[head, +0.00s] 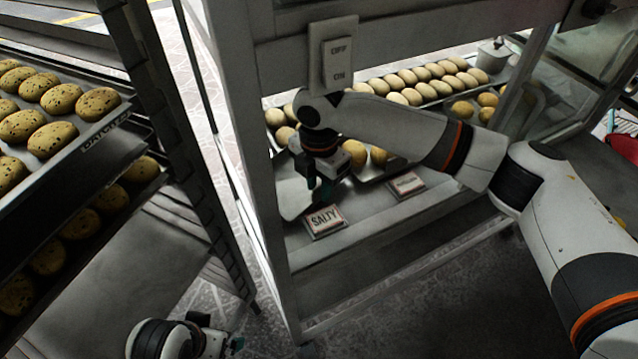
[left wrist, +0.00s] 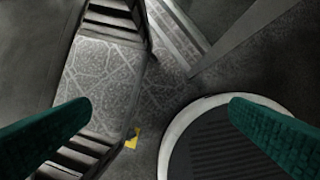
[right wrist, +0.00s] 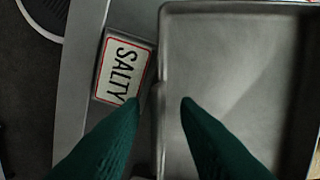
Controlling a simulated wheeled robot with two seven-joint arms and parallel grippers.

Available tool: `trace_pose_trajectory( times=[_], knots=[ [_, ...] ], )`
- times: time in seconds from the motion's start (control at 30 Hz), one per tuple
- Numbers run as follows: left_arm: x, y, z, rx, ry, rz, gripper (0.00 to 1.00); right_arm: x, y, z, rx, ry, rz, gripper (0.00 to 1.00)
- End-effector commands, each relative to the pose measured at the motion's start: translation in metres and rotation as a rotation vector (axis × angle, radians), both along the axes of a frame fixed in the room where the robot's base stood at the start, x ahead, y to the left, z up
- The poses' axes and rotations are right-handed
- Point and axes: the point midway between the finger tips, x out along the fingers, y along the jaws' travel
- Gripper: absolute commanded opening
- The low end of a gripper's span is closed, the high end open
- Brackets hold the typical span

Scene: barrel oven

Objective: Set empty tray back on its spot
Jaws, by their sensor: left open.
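The empty grey tray (right wrist: 245,75) fills the right side of the right wrist view. In the head view its pale bare floor (head: 293,199) shows on the oven's lower shelf, partly hidden by my right arm. A "SALTY" sign (head: 325,221) stands beside it; the sign (right wrist: 123,70) is left of the tray's rim in the right wrist view. My right gripper (right wrist: 160,102) has its fingers on either side of the tray's near rim, slightly apart; whether they press on it is unclear. My left gripper (left wrist: 160,102) is open and empty, low over the floor.
A second sign (head: 406,185) stands on the shelf edge (head: 370,222). Trays of plain buns (head: 425,75) lie further back. At left, a rack (head: 165,110) holds trays of speckled buns (head: 45,105). An OFF/ON switch (head: 334,60) is on the frame above my right arm.

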Motion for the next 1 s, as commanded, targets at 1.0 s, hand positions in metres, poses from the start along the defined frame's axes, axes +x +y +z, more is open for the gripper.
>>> trace_pose_trajectory(
  times=[1.0],
  knots=[
    [0.008, -0.002, -0.049, 0.003, 0.026, -0.005, 1.00, 0.000, 0.000, 0.081, 0.001, 0.001, -0.001, 0.29]
  ],
)
